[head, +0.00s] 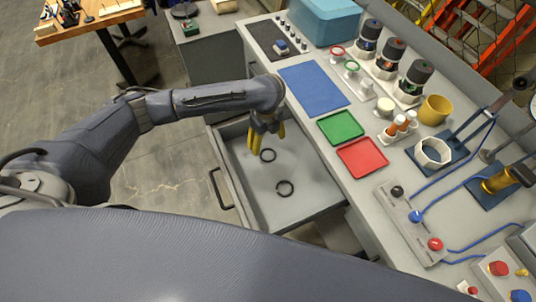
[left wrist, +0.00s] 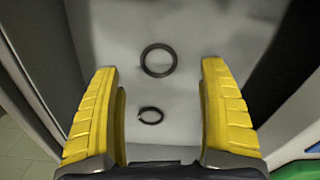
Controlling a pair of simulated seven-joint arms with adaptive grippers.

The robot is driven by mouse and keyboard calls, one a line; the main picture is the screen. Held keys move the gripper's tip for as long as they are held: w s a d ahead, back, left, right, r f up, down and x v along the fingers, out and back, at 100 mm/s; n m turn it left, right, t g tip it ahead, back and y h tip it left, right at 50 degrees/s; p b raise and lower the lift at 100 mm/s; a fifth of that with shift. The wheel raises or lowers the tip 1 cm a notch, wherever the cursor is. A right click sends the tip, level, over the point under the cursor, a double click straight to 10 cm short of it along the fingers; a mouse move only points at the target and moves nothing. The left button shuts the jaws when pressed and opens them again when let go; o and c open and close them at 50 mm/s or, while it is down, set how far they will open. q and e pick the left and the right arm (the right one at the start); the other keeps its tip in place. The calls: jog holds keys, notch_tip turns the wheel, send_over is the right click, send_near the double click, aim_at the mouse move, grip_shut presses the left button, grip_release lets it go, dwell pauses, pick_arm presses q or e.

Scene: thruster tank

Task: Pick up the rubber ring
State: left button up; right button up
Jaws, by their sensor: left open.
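Two dark rings lie apart on the floor of the open grey drawer (head: 318,192). In the head view, one ring (head: 262,156) is just below my left gripper (head: 266,152) and the other ring (head: 285,196) is nearer the drawer's front. In the left wrist view, a larger, unbroken ring (left wrist: 158,76) lies ahead of the fingertips, and a smaller ring (left wrist: 151,122), seemingly with a gap, shows between the fingers. I cannot tell for certain which is the rubber one. My left gripper, with yellow fingers (left wrist: 160,65), is open and empty above them. My right gripper is out of view.
The drawer's walls and handle (head: 217,190) surround the rings on the left. The bench beside it carries a blue mat (head: 313,88), a green tray (head: 340,126) and a red tray (head: 362,156).

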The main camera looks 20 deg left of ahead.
aim_at(266, 153)
pick_arm(q)
jog(key=shift+s+f, duration=0.15)
jog(key=shift+f, duration=3.05)
jog(key=shift+a+f, duration=0.1)
jog(key=shift+f, duration=0.1)
jog(key=c, duration=0.8)
jog(key=shift+c, duration=0.2)
